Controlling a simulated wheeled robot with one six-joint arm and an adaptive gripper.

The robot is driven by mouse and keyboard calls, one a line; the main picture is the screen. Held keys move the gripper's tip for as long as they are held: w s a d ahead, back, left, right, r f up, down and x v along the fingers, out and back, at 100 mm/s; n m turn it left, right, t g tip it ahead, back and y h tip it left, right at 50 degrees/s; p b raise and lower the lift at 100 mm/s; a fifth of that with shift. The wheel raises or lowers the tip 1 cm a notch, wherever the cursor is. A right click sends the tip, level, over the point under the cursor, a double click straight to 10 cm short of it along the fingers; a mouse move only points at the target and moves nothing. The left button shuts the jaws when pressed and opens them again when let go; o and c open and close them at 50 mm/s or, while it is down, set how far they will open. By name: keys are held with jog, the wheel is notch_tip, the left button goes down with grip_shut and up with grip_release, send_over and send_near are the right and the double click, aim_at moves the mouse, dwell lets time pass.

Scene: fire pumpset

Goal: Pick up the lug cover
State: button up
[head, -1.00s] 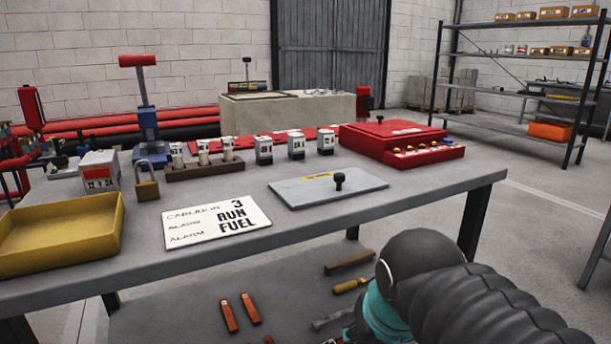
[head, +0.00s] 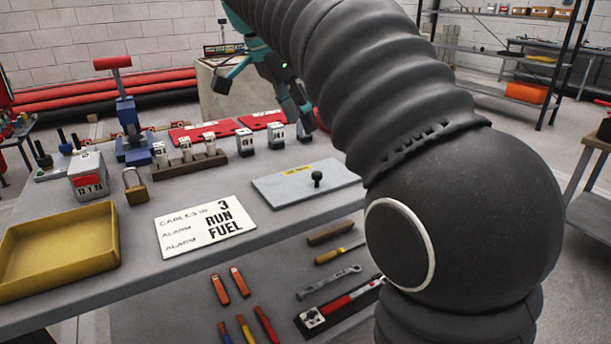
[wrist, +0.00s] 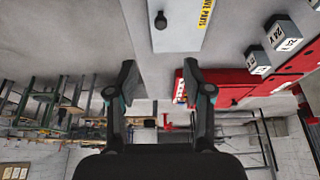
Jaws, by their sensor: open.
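The lug cover appears to be the flat grey plate (head: 280,190) with a black knob and a yellow label, lying on the bench top. In the wrist view the plate (wrist: 180,40) is at the top, with its knob near the left edge and the label reading "LIVE PARTS" at the right. My gripper (wrist: 160,80) is open and empty, its fingers apart below the plate in that picture. In the head view my gripper (head: 264,100) hangs above and behind the plate, partly behind my arm.
A white sign (head: 205,226) and a yellow tray (head: 60,250) lie left of the plate. Several grey labelled blocks (head: 245,142) stand behind it. A red case (wrist: 220,90) shows in the wrist view. Tools lie on the lower shelf.

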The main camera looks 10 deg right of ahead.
jog(key=b, duration=0.1)
send_over(317, 172)
jog(key=a, duration=0.1)
jog(key=f, duration=0.7)
jog(key=shift+s+f, duration=0.3)
jog(key=shift+a+f+b+x, duration=0.1)
jog(key=shift+a+b+x, duration=0.15)
jog(key=shift+x, duration=1.1)
jog(key=shift+a+f+b+x, duration=0.15)
jog(key=shift+a+x, duration=0.1)
jog(key=shift+x, duration=1.05)
jog(key=shift+r, duration=0.1)
grip_shut()
